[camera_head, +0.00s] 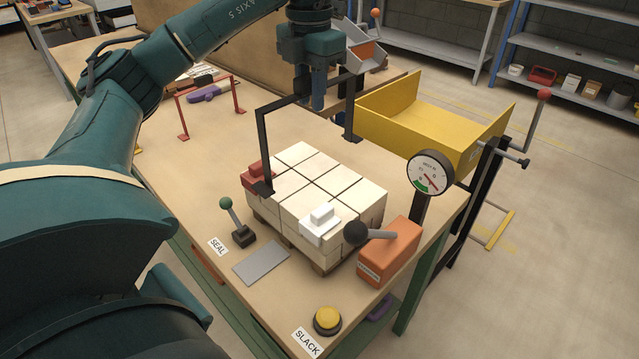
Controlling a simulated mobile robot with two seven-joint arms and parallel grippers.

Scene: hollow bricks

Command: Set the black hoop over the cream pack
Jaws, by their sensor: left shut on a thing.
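The cream pack (318,179) is a stack of pale blocks on a wooden pallet near the table's right side. My left gripper (317,100) is shut on the top bar of the black hoop (264,145). The hoop is upright, with two legs ending in flat feet. Its left foot overlaps the pack's left corner in the picture, and its right foot shows beyond the pack's back edge. I cannot tell how high the feet are above the table. My right gripper is not in view.
A red block (259,173) touches or adjoins the pack's left corner. A white piece (320,224) sits on its front corner. An orange box (389,252) with a black-knobbed lever, a dial gauge (430,173) and a green-knobbed lever (237,222) stand close around. A red hoop (207,91) stands farther back.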

